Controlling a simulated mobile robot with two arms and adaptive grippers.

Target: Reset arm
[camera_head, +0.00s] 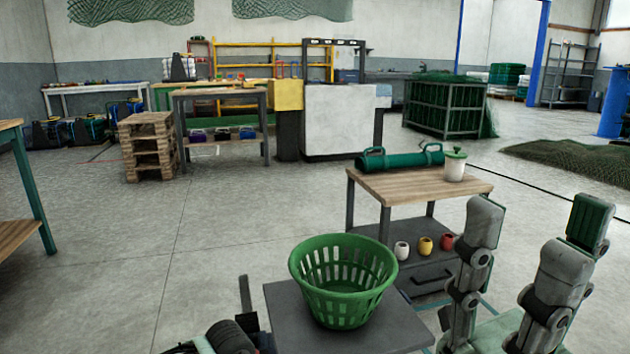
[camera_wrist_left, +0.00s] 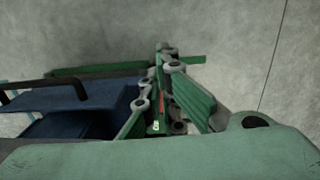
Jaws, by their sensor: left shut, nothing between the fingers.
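My right gripper (camera_head: 530,235) rises in the lower right of the head view, its grey and green fingers pointing up and spread apart. No object shows between them. My left gripper (camera_wrist_left: 168,105) shows in the left wrist view with its green and grey fingers closed together and nothing held. A dark piece at the bottom left of the head view may belong to the left arm, but I cannot tell.
An empty green basket (camera_head: 343,280) stands on a grey surface (camera_head: 285,310) in front. Behind it, a wooden-topped cart (camera_head: 375,185) holds a green tube (camera_head: 400,160) and a green-lidded jar (camera_head: 455,165). Three small cups sit on its lower shelf.

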